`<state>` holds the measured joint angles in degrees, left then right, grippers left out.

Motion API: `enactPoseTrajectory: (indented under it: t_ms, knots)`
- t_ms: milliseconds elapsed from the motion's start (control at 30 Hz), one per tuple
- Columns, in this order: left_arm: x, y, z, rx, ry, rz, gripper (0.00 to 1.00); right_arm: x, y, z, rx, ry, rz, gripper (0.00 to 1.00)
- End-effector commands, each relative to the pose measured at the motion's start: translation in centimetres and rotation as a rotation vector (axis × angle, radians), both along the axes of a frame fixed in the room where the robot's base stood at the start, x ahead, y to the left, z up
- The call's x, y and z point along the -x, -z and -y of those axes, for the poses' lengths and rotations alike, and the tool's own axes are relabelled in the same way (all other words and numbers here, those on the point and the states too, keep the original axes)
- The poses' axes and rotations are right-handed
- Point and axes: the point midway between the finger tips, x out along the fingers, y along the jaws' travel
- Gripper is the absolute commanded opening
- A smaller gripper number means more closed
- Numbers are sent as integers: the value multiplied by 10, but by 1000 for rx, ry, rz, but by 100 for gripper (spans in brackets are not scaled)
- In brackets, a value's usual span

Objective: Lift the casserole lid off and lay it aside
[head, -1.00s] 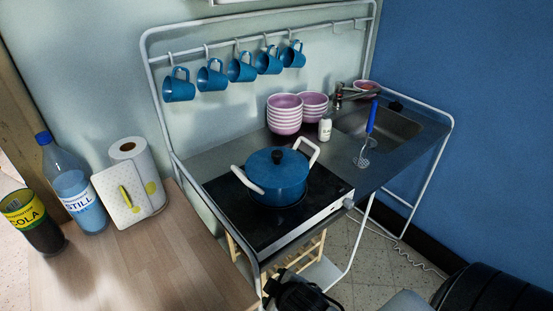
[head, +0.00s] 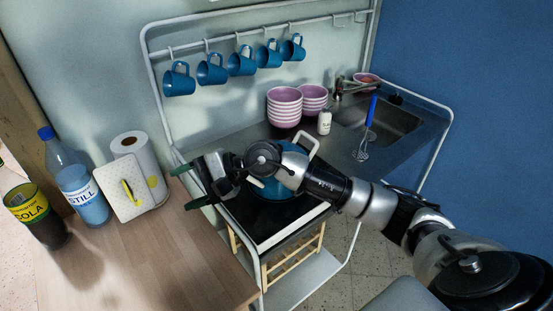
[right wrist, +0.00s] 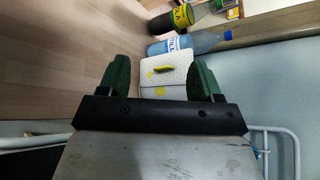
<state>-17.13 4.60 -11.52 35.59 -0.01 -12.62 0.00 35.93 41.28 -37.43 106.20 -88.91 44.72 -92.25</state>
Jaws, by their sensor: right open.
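The blue casserole (head: 272,190) stands on the black hob (head: 256,220) of the kitchen unit. My right forearm crosses in front of it in the head view, hiding its lid and knob almost wholly. One pale handle (head: 306,143) shows behind my arm. My right gripper (head: 188,187) is open and empty, to the left of the casserole, by the left frame of the unit. In the right wrist view its green fingers (right wrist: 160,78) are spread, with nothing between them but the distant worktop items. My left gripper is not in view.
A wooden worktop (head: 150,260) at the left holds a cola bottle (head: 36,215), a water bottle (head: 85,200) and a paper towel roll (head: 130,150). Blue mugs (head: 240,62) hang above. Pink bowls (head: 284,108), a white shaker (head: 324,123) and a whisk (head: 363,150) are near the sink.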

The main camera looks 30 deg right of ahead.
Motion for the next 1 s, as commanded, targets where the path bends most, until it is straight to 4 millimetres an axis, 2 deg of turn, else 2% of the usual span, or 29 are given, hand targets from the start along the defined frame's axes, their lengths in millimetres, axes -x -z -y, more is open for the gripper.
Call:
enactPoseTrajectory:
  t_ms: [33, 100, 167, 200, 300, 400, 500, 600, 833, 1000]
  knots:
    - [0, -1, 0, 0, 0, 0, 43, -13, 4, 25, 225, -38, 95, 65]
    - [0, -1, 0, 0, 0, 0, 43, -26, 11, 66, 524, -97, 185, 65]
    - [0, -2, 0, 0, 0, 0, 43, -36, 11, 104, 759, -141, 226, 65]
    - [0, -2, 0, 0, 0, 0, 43, -41, 8, 130, 897, -167, 238, 65]
    - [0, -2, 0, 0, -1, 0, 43, -46, -4, 187, 1176, -218, 222, 65]
    - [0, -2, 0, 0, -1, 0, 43, -46, -18, 227, 1355, -252, 181, 65]
    - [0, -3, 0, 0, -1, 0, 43, -44, -26, 250, 1446, -271, 146, 65]
    - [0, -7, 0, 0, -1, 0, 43, -46, -21, 258, 1476, -282, 129, 65]
    - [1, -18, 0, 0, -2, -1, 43, -59, 13, 263, 1475, -283, 129, 65]
    - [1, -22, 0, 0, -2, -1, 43, -63, 24, 264, 1473, -282, 131, 65]
